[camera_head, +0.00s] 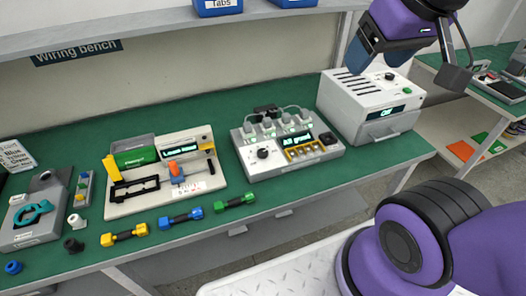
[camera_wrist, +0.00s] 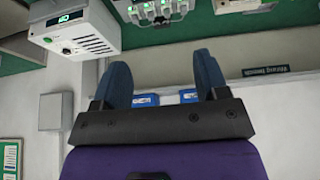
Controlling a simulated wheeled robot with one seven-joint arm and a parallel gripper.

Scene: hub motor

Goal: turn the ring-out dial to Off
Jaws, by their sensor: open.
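I cannot read any label naming the ring-out dial. The tester (camera_wrist: 155,12) shows upside down at the top edge there.
The white slotted box (camera_head: 350,105) has its own dial (camera_head: 390,76), a green button and a display seeming to read "Off". Left of the tester lie a beige fixture board (camera_head: 130,205) and several colored connectors. A shelf (camera_head: 150,30) with blue bins overhangs the bench's back.

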